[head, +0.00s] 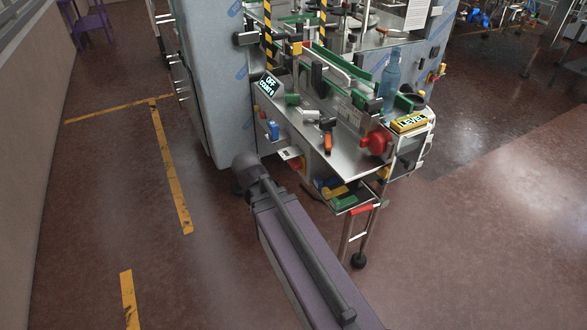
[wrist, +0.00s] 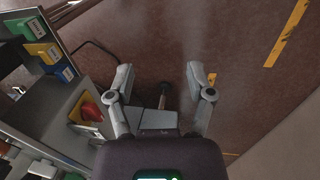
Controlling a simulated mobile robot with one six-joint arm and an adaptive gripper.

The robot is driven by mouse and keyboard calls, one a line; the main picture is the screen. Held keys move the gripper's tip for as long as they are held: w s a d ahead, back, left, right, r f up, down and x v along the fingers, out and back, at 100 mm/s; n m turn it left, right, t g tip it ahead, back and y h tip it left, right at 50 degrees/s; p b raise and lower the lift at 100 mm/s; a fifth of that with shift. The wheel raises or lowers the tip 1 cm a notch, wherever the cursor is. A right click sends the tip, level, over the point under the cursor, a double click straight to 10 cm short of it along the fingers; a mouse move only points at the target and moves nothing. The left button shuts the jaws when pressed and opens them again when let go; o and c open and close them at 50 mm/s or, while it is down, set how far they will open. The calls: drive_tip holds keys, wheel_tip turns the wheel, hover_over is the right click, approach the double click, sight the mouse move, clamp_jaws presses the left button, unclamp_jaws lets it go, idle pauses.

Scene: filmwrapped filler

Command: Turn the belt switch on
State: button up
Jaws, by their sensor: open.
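The filling machine (head: 222,80) has a small display (head: 270,84) that reads OFF and a count, which looks like 0. A red knob on a yellow plate (wrist: 88,110) sits on the machine's side, left of my gripper in the wrist view. What looks like the same red control (head: 295,163) shows in the head view below the deck. No label marks it as the belt switch. My gripper (wrist: 159,74) is open and empty, its fingers apart over bare floor, to the right of the red knob. The gripper itself is not clearly visible in the head view.
Green, yellow and blue bins (wrist: 42,53) are beside the knob. On the deck are a blue bottle (head: 390,78), a large red knob (head: 377,142) and an orange-handled tool (head: 327,138). A LEVEL box (head: 409,123) is at the right.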

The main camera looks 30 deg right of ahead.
drive_tip(key=w+d+f+h+b, duration=0.75)
drive_tip(key=w+b, duration=0.35)
drive_tip(key=b, duration=0.2)
drive_tip(key=h+b, duration=0.9)
drive_tip(key=b, duration=0.4)
approach(290, 164)
drive_tip(key=a, duration=0.2)
drive_tip(key=shift+a+t, duration=0.2)
drive_tip(key=shift+t, duration=0.1)
drive_tip(key=shift+d, duration=0.1)
drive_tip(key=d, duration=1.3)
drive_tip(key=shift+w+d, duration=0.2)
drive_tip(key=shift+d, duration=0.15)
clamp_jaws()
